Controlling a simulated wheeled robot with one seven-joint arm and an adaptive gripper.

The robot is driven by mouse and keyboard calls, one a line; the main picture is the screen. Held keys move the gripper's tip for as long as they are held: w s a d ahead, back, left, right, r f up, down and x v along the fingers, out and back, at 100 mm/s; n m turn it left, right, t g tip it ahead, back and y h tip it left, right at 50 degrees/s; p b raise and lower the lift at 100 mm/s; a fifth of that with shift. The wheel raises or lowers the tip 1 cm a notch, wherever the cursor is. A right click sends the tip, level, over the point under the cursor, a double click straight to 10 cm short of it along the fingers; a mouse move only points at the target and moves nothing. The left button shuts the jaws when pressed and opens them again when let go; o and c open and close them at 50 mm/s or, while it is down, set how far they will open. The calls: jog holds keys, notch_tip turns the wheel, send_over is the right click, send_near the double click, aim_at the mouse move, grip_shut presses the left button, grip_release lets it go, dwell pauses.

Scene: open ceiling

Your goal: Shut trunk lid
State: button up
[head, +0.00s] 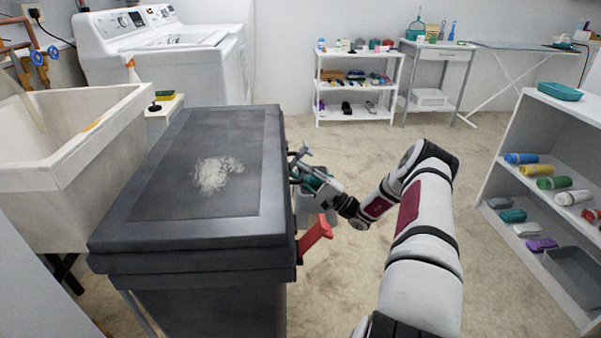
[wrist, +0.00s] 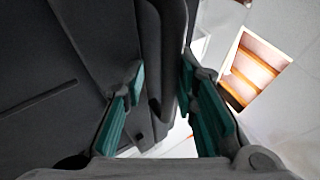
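The dark grey trunk (head: 275,310) stands in front of me, left of my arm. Its lid (head: 150,200) lies flat across the top, with a pale scuffed patch in the middle. I cannot tell whether a small gap remains under it. My gripper (head: 308,172) is at the trunk's right side, near the height of the lid's edge. In the wrist view my gripper (wrist: 162,88) has its teal-padded fingers spread apart, with a dark edge of the trunk (wrist: 158,45) showing between them. Contact with the trunk cannot be made out.
A red piece (head: 315,236) juts out from the trunk's right side, below my gripper. A sink (head: 60,165) stands close on the left, with white washing machines (head: 190,65) behind. A white shelf (head: 545,135) with bottles is on the right. Floor is free between arm and shelves.

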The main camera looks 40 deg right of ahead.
jog(key=v, duration=1.2)
jog(key=shift+s, duration=0.15)
dwell(0.3)
